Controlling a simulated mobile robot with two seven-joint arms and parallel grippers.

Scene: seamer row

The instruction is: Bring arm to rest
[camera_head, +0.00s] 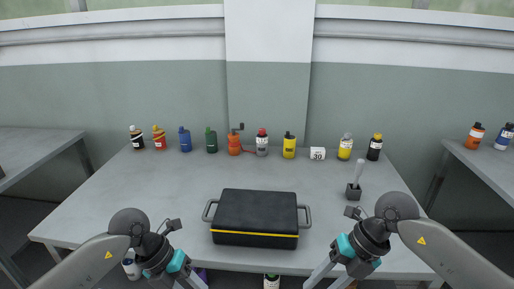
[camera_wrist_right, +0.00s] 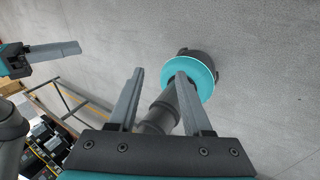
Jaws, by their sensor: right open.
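My right gripper (camera_head: 328,279) hangs in front of the table's near edge at the lower right of the head view, pointing down. Its two fingers stand apart with nothing between them in the right wrist view (camera_wrist_right: 158,100). My left gripper (camera_head: 194,280) hangs at the lower left of the head view, also in front of the near edge. Its fingertips are cut off by the frame there. Part of it shows at the upper left of the right wrist view (camera_wrist_right: 45,60), where its opening is unclear.
A black case (camera_head: 255,212) with side handles lies on the grey table (camera_head: 150,205) near its front edge. Several bottles stand along the back, with a yellow one (camera_head: 289,147) near the middle. A small dark holder (camera_head: 354,192) stands at right. Side tables flank it.

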